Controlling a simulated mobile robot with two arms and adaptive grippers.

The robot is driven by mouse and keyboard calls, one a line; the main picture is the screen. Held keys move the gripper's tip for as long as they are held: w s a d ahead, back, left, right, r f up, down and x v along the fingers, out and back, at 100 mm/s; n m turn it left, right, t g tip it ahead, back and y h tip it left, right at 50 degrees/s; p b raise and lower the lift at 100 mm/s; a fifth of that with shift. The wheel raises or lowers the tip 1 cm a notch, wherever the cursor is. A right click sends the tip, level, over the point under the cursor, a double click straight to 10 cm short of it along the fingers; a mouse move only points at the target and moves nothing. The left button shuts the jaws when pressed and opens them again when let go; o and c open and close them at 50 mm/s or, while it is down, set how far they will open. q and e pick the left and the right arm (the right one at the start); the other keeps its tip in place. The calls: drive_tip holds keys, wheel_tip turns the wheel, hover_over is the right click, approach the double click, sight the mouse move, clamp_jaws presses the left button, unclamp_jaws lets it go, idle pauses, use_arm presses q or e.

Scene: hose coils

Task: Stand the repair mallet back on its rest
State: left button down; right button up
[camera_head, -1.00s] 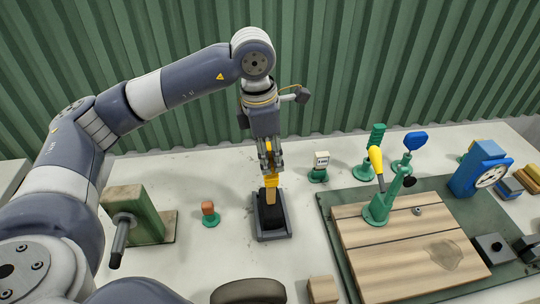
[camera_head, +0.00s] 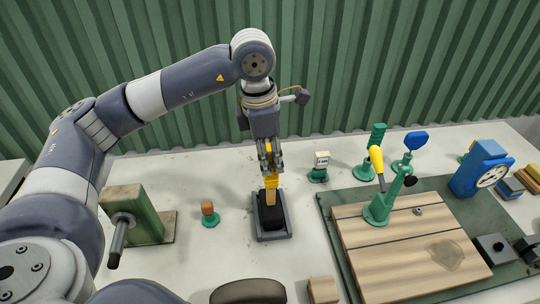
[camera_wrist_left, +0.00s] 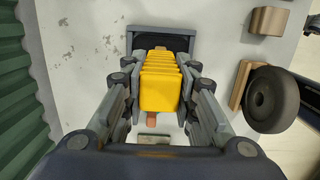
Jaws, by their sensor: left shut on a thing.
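The repair mallet has a yellow ribbed grip (camera_head: 271,181), a short wooden handle and a black head (camera_head: 270,214). It stands upright, head down, in the dark grey tray-like rest (camera_head: 272,237) on the bench. The yellow grip also shows in the left wrist view (camera_wrist_left: 161,85), with the dark rest (camera_wrist_left: 134,32) beyond it. My left gripper (camera_head: 270,166) is shut on the yellow grip from above; its fingers flank the grip in the wrist view. Whether the head touches the rest's floor is hidden. My right gripper is not in view.
A green block with a dark spindle (camera_head: 146,213) and a small green-based knob (camera_head: 209,214) stand left of the rest. A small white-faced gauge (camera_head: 320,167) is behind right. A wooden board (camera_head: 405,260) with green holders lies right. A dark round object (camera_head: 248,291) is in front.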

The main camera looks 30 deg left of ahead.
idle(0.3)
use_arm(q)
drive_tip(key=c, duration=1.2)
unclamp_jaws()
drive_tip(key=shift+s+f, duration=0.1)
drive_tip(key=shift+s+a+r+p, duration=0.1)
drive_tip(key=shift+r+p, duration=0.7)
drive_tip(key=shift+r, duration=0.55)
drive_tip(key=shift+s+a+r+p, duration=0.15)
drive_tip(key=shift+r+p, duration=0.6)
drive_tip(key=shift+r, duration=0.6)
drive_tip(key=shift+s+a+r+p, duration=0.1)
drive_tip(key=shift+r+p, duration=0.7)
drive_tip(key=shift+r, duration=0.55)
wheel_tip(320, 180, up, 12)
drive_tip(key=a, duration=0.1)
drive_tip(key=shift+s, duration=0.45)
